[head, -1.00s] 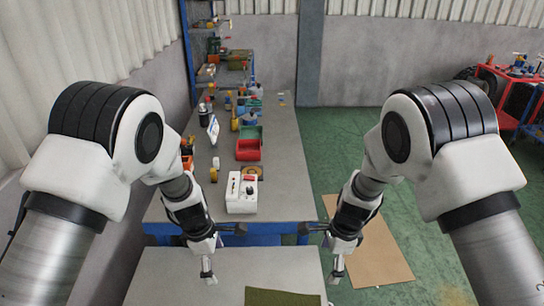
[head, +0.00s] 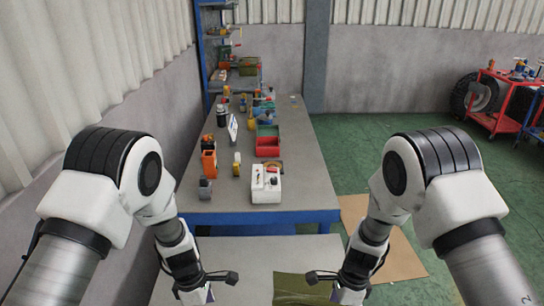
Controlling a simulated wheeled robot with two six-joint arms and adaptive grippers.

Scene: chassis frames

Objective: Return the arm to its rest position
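My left arm (head: 157,178) comes in from the left, bent at the elbow, with its forearm pointing down. My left gripper (head: 206,297) is at the bottom edge over a pale grey surface, with its fingertips cut off by the frame. My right arm (head: 395,178) mirrors this from the right. My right gripper (head: 338,297) is at the bottom edge near an olive-green mat and is also mostly cut off. I see nothing held in either one, but whether they are open or shut is not clear.
A grey-topped workbench (head: 300,170) stands ahead, carrying a white box (head: 266,184), a red bin (head: 268,147) and an orange holder (head: 208,160). The near pale surface (head: 240,255) bears the olive-green mat (head: 300,287). Green floor (head: 350,140) is open at right, before a red cart (head: 497,105).

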